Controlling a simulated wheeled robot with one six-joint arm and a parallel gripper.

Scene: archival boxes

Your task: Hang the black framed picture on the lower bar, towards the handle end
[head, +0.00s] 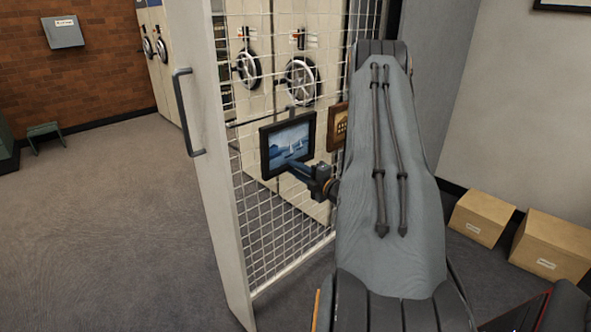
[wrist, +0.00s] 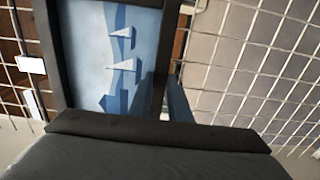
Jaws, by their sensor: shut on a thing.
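The black framed picture (head: 288,142) shows white sailboats on blue. It is upright in front of the wire mesh, on the handle side of the rack; it fills the left of the wrist view (wrist: 110,55). My gripper (head: 297,170) is shut on its lower edge. The lower bar (head: 250,119) is a thin dark rail across the mesh, running behind the picture. I cannot tell whether the picture touches the bar, as its back is hidden. The handle (head: 188,112) is on the rack's pale end panel, left of the picture.
A brown framed picture (head: 337,127) hangs just right of the black one, partly hidden by my arm. The mesh rack (head: 285,235) stands upright. Cardboard boxes (head: 482,218) sit on the floor at right. Open carpet (head: 100,230) lies to the left.

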